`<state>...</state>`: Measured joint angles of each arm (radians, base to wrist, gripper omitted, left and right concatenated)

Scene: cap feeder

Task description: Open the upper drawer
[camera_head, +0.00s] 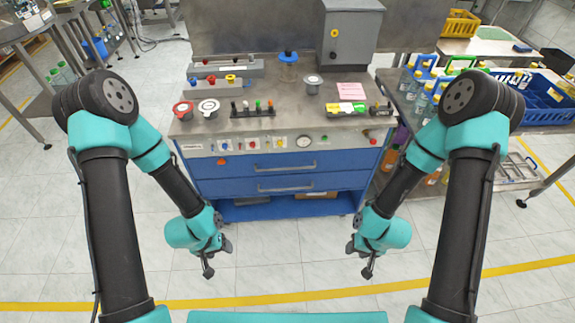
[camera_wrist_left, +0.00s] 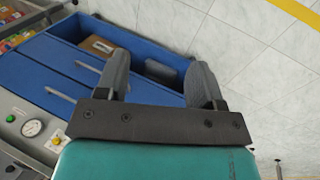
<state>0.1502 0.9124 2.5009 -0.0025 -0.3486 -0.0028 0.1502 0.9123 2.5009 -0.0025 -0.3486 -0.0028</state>
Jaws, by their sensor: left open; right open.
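The upper drawer (camera_head: 240,168) is a blue front with a silver bar handle, just under the control panel of the workbench. It looks shut. The lower drawer (camera_head: 240,187) below it is also blue with a silver handle and looks shut. The blue drawer fronts also show in the left wrist view (camera_wrist_left: 42,68), tilted. My left gripper (camera_head: 211,258) is open and empty, in front of the workbench and lower than the drawers. In the left wrist view its two grey fingers (camera_wrist_left: 160,82) are apart.
The workbench top (camera_head: 290,117) holds caps, a small rack and a grey box (camera_head: 350,40). A blue shelf with a cardboard box (camera_head: 318,195) is under the drawers. A side table with bottles (camera_head: 425,92) stands at the right. The floor in front is clear.

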